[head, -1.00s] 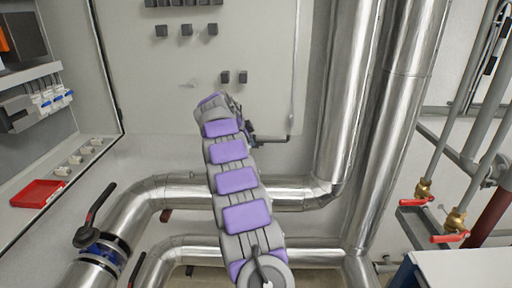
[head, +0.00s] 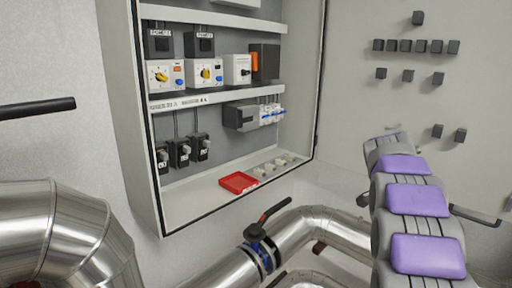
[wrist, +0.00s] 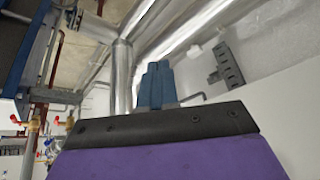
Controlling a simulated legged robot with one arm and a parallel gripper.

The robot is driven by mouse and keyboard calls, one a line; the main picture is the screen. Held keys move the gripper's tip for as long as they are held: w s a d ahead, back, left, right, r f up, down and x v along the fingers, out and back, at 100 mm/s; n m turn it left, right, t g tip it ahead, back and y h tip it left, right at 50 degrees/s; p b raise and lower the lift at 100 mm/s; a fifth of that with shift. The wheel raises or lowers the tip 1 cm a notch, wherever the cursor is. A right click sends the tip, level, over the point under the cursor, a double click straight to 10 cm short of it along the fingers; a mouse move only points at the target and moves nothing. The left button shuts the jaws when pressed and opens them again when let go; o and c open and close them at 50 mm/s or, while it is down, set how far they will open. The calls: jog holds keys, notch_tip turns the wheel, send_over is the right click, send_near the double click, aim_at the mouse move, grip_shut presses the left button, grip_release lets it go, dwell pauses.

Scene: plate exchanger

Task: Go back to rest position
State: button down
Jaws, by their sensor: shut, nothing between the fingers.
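My gripper (wrist: 156,84) shows in the wrist view as two blue-grey fingers pressed together above a dark plate. It is shut and holds nothing visible. In the head view my grey arm with purple pads stands at the right, in front of the wall panel (head: 390,100); the gripper itself cannot be made out there. In the wrist view the fingers appear in front of silver pipes (wrist: 123,70), and I see no contact.
An open electrical cabinet (head: 130,100) with switches holds a red tray (head: 238,182) on its bottom. Below it, a pipe valve with a dark, red-marked handle (head: 275,209) sticks up. A large silver pipe (head: 60,235) fills the lower left. Red-handled valves (wrist: 36,125) show in the wrist view.

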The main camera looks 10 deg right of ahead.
jog(key=s+a+f+n+y+b, duration=0.1)
jog(key=s+a+f+n, duration=0.25)
jog(key=s+a, duration=0.45)
jog(key=s+a+f+n+g+y+b, duration=0.1)
jog(key=s+a+f+n+y, duration=0.1)
jog(key=s+a+n, duration=0.4)
jog(key=s+a+f+n+y+b, duration=0.1)
jog(key=s+a+f+n, duration=0.15)
jog(key=s+a, duration=0.7)
jog(key=s+a+f+n+b, duration=0.1)
jog(key=s+a+f+n, duration=0.2)
jog(key=s, duration=0.4)
jog(key=s+a+f+n+g+y+b, duration=0.1)
jog(key=s+a+f+n, duration=0.1)
jog(key=s+f, duration=0.3)
jog(key=shift+s+a+n+g, duration=0.35)
jog(key=shift+s+a, duration=0.35)
jog(key=shift+s, duration=0.85)
